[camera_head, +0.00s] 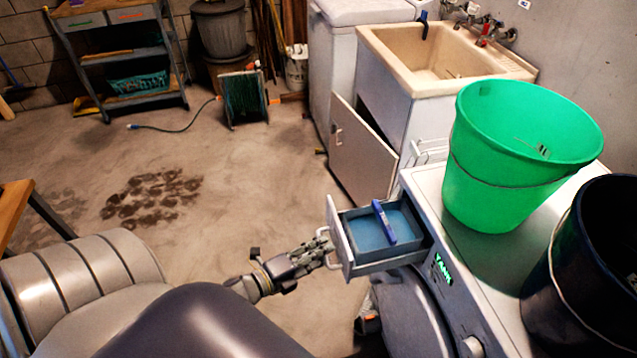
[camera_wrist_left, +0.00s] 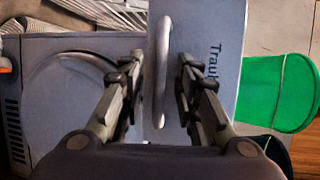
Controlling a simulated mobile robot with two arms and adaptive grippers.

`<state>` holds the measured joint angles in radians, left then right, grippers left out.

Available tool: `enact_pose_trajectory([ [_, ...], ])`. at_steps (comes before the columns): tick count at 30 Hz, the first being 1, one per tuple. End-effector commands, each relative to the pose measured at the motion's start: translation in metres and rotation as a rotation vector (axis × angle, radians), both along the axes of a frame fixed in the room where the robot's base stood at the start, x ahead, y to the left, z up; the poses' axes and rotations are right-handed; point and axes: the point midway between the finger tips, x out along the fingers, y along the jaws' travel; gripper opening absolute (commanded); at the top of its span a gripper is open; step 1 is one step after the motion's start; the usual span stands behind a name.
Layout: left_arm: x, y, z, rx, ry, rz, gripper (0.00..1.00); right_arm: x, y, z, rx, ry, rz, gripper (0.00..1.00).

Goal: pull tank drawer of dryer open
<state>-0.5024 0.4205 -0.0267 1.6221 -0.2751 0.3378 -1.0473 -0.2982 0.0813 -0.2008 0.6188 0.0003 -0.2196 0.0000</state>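The tank drawer (camera_head: 352,258) stands pulled out from the front of the white dryer (camera_head: 425,190), at the centre right of the head view. Its tray has a blue-grey inside with a blue piece (camera_head: 384,222) across it. Its pale upright handle (camera_head: 334,240) also shows in the left wrist view (camera_wrist_left: 160,65). My left gripper (camera_head: 325,246) is at the handle. In the left wrist view its fingers (camera_wrist_left: 160,75) stand apart on both sides of the handle, with small gaps, so it looks open around it. My right gripper is not in view.
A green bucket (camera_head: 515,150) and a dark bucket (camera_head: 590,270) stand on the dryer top. A sink (camera_head: 440,60) with an ajar cabinet door (camera_head: 358,155) is behind. A hose reel (camera_head: 243,98) and shelf (camera_head: 120,55) stand at the back. Floor at left is mostly clear.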

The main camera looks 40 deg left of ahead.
Motion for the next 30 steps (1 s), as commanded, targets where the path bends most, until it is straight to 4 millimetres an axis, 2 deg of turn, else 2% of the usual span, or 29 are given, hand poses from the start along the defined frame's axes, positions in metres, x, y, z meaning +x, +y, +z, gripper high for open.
enact_pose_trajectory([
  [5, -0.016, 0.004, 0.002, 0.000, 0.004, 0.000, 0.30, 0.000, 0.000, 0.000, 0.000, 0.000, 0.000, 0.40],
  [15, -0.080, 0.021, 0.014, -0.001, 0.005, 0.002, 0.30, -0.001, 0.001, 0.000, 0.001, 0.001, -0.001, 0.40],
  [19, -0.098, 0.026, 0.019, -0.001, 0.003, 0.002, 0.30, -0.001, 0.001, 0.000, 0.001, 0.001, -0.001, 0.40],
  [24, -0.111, 0.030, 0.022, -0.001, 0.001, 0.000, 0.30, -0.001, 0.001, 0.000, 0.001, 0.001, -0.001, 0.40],
  [30, -0.114, 0.031, 0.023, 0.000, 0.001, 0.000, 0.30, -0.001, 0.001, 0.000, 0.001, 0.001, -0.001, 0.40],
])
